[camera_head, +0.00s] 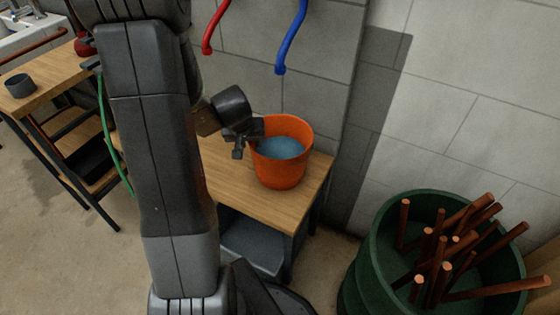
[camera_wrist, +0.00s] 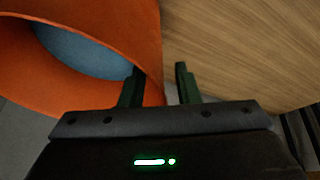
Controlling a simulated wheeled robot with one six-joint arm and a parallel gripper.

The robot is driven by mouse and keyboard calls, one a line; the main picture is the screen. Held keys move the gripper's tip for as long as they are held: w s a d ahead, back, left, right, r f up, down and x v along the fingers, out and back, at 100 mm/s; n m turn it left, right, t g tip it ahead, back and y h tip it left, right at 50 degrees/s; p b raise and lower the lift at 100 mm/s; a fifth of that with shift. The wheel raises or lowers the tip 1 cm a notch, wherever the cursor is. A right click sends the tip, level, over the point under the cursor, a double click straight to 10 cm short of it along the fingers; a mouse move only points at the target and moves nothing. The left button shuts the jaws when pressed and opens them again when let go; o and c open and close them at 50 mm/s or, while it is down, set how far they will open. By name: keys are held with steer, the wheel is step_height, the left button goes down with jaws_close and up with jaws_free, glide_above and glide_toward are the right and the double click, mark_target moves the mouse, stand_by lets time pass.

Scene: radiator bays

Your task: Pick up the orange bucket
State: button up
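The orange bucket (camera_head: 281,165) stands upright on a wooden table and holds blue liquid (camera_head: 281,147). In the wrist view the bucket (camera_wrist: 150,45) fills the upper left, with the blue liquid (camera_wrist: 80,48) inside it. My gripper (camera_head: 250,132) is at the bucket's left rim in the head view. In the wrist view my gripper (camera_wrist: 158,72) has its fingers apart, one over the bucket's inside and one outside, with the orange wall between them. A gap shows between the wall and the outer finger. Part of the left rim is hidden behind my gripper in the head view.
The wooden table (camera_head: 235,188) has a dark shelf below. Red (camera_head: 208,40) and blue (camera_head: 290,40) hoses hang above. A green barrel (camera_head: 375,260) with several copper rods stands at right. Another wooden table (camera_head: 50,80) with a grey cup (camera_head: 20,85) is at left.

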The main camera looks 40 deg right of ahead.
steer(key=shift+x, duration=0.85)
steer(key=shift+r, duration=0.1)
jaws_close()
stand_by(0.6)
steer(key=shift+r, duration=0.1)
